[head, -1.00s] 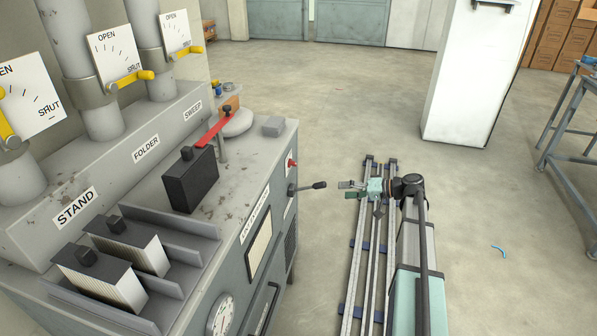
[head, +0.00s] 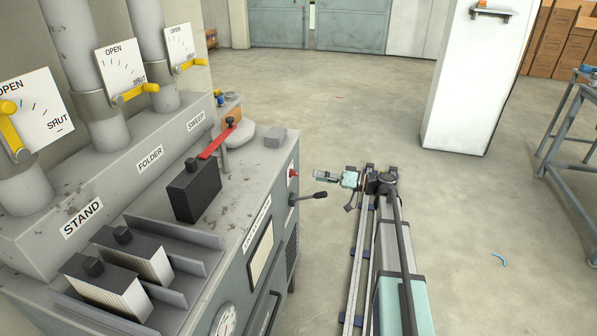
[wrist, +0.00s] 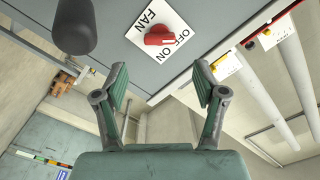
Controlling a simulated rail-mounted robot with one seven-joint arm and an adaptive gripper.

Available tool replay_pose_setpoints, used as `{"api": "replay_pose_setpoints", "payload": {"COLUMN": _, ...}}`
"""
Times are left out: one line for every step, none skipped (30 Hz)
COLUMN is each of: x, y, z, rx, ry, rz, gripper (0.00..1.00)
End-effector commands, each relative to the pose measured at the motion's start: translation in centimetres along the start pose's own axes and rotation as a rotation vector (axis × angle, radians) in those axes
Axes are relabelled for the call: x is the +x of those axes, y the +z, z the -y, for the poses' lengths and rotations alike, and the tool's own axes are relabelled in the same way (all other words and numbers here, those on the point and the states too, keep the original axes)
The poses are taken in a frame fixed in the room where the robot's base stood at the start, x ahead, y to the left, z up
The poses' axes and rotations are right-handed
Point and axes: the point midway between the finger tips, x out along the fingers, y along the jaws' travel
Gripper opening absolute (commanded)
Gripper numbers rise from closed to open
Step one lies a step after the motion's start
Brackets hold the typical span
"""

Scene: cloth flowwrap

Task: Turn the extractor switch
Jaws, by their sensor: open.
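The extractor switch is a red knob (wrist: 159,36) on a white plate (wrist: 185,42) marked FAN, OFF and ON, on the grey cabinet's side. In the wrist view it lies ahead of and between my open fingers, apart from them. The red knob (head: 293,173) also shows small in the head view, above a black-handled lever (head: 308,196). My gripper (head: 322,176) is open and empty, a short way right of the knob in the head view. In the wrist view my gripper (wrist: 162,88) shows both green fingers spread apart.
The lever's dark knob (wrist: 75,28) is close at upper left in the wrist view, near my left finger. The grey cabinet (head: 262,165) carries a black box (head: 194,192) and a red handle (head: 217,142).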

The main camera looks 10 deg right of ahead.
Motion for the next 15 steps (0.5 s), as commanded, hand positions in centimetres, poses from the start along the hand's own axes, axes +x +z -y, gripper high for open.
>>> {"api": "replay_pose_setpoints", "payload": {"x": 1.2, "y": -0.1, "z": 0.1, "rx": 0.001, "ry": -0.003, "rz": 0.002, "gripper": 0.71}}
{"api": "replay_pose_setpoints", "payload": {"x": 1.8, "y": -0.1, "z": 0.1, "rx": 0.001, "ry": -0.003, "rz": 0.002, "gripper": 0.71}}
{"api": "replay_pose_setpoints", "payload": {"x": 2.5, "y": -0.1, "z": 0.1, "rx": 0.001, "ry": -0.002, "rz": 0.002, "gripper": 0.71}}
{"api": "replay_pose_setpoints", "payload": {"x": 3.1, "y": -0.1, "z": 0.1, "rx": 0.001, "ry": -0.002, "rz": 0.002, "gripper": 0.71}}
{"api": "replay_pose_setpoints", "payload": {"x": 3.6, "y": -0.1, "z": 0.1, "rx": 0.001, "ry": -0.002, "rz": 0.002, "gripper": 0.71}}
{"api": "replay_pose_setpoints", "payload": {"x": 4.2, "y": -0.1, "z": 0.1, "rx": 0.002, "ry": -0.002, "rz": 0.002, "gripper": 0.71}}
{"api": "replay_pose_setpoints", "payload": {"x": 4.7, "y": -0.1, "z": 0.1, "rx": 0.001, "ry": -0.001, "rz": 0.001, "gripper": 0.71}}
{"api": "replay_pose_setpoints", "payload": {"x": 5.2, "y": -0.1, "z": 0.1, "rx": 0.001, "ry": -0.001, "rz": 0.001, "gripper": 0.71}}
{"api": "replay_pose_setpoints", "payload": {"x": 5.7, "y": -0.1, "z": 0.1, "rx": 0.001, "ry": -0.002, "rz": 0.002, "gripper": 0.71}}
{"api": "replay_pose_setpoints", "payload": {"x": 6.0, "y": -0.1, "z": 0.1, "rx": 0.001, "ry": -0.001, "rz": 0.002, "gripper": 0.71}}
{"api": "replay_pose_setpoints", "payload": {"x": 6.3, "y": -0.1, "z": 0.1, "rx": 0.001, "ry": -0.001, "rz": 0.001, "gripper": 0.71}}
{"api": "replay_pose_setpoints", "payload": {"x": 6.7, "y": -0.1, "z": 0.0, "rx": 0.001, "ry": 0.0, "rz": 0.001, "gripper": 0.71}}
{"api": "replay_pose_setpoints", "payload": {"x": 7.0, "y": -0.1, "z": 0.0, "rx": 0.001, "ry": 0.0, "rz": 0.0, "gripper": 0.71}}
{"api": "replay_pose_setpoints", "payload": {"x": 7.2, "y": -0.1, "z": 0.0, "rx": 0.001, "ry": 0.0, "rz": 0.0, "gripper": 0.71}}
{"api": "replay_pose_setpoints", "payload": {"x": 7.4, "y": -0.1, "z": 0.0, "rx": 0.001, "ry": 0.0, "rz": 0.001, "gripper": 0.71}}
